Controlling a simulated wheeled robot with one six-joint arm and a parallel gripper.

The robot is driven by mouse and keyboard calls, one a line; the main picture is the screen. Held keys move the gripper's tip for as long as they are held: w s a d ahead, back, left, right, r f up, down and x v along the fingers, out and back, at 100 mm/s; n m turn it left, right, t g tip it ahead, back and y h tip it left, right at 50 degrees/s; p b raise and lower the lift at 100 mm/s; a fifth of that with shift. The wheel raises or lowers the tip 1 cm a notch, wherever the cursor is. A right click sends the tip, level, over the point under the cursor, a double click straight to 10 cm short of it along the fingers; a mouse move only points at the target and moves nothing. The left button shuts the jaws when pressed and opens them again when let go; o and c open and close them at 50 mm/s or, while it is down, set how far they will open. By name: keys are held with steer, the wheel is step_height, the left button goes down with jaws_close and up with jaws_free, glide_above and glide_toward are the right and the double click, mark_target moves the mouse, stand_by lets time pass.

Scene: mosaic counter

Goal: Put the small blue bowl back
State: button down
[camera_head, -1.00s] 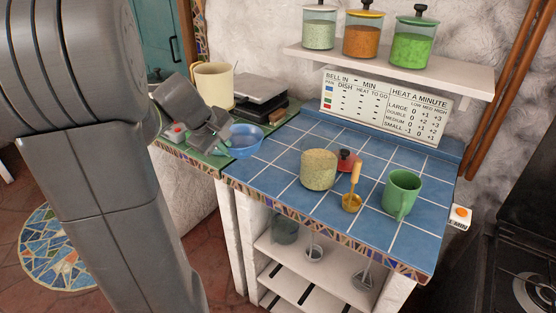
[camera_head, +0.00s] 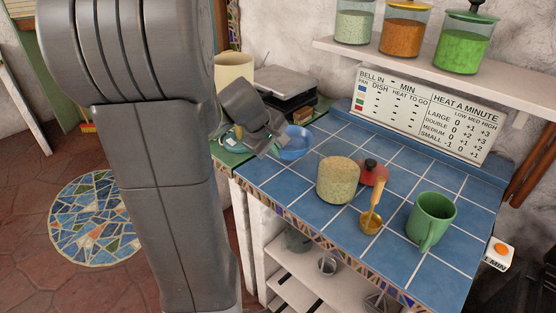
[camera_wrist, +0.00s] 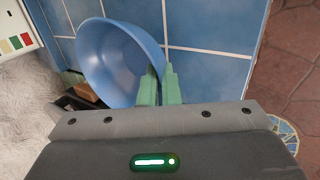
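The small blue bowl (camera_head: 297,143) is at the left edge of the blue-tiled counter (camera_head: 310,205), partly hidden behind my gripper (camera_head: 279,145) in the head view. In the wrist view, the bowl (camera_wrist: 108,58) is seen from close up, with its hollow showing and blue tiles behind it. The two green fingers of my gripper (camera_wrist: 160,75) are close together, with the bowl's right-hand rim between them. The bowl looks to be just above the tiles; contact with them cannot be told.
A sign board (camera_head: 420,115) stands at the back.

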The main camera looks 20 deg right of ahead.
steer(key=shift+f, duration=1.65)
steer(key=shift+b, duration=0.35)
steer(key=shift+f, duration=0.2)
steer(key=c, duration=1.6)
jaws_free()
steer(key=shift+c, duration=0.2)
steer(key=shift+r, duration=0.1)
steer(key=shift+r, duration=0.2)
steer(key=p+v, duration=0.1)
steer(key=v, duration=1.1)
steer(key=shift+s+f, duration=0.1)
